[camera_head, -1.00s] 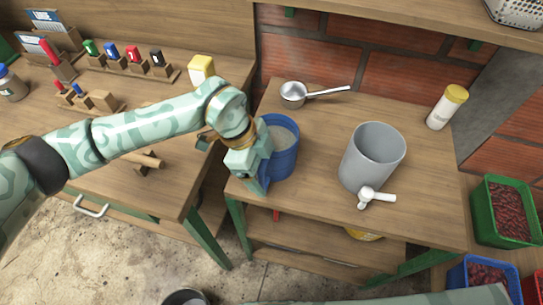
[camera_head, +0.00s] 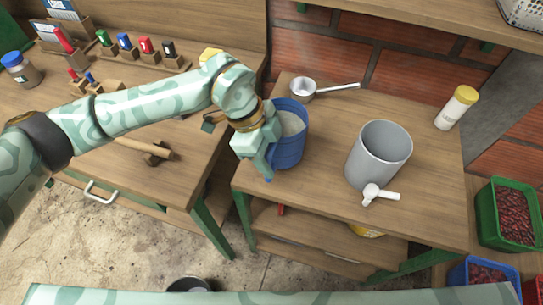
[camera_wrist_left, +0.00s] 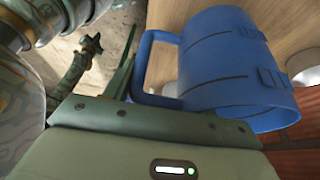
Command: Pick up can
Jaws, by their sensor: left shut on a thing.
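The blue can (camera_head: 288,148) is a mug-like vessel with a side handle and pale contents, above the left part of the small wooden table (camera_head: 325,205). My left gripper (camera_head: 264,158) is at its left side, shut on its handle. In the left wrist view the can's body (camera_wrist_left: 225,65) and handle (camera_wrist_left: 146,65) show close up, the handle running down to the gripper (camera_wrist_left: 150,108). The can looks raised slightly off the tabletop, though its underside is hidden in the head view. My right gripper is not in view.
A workbench (camera_head: 120,185) with a hammer (camera_head: 145,149) lies left.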

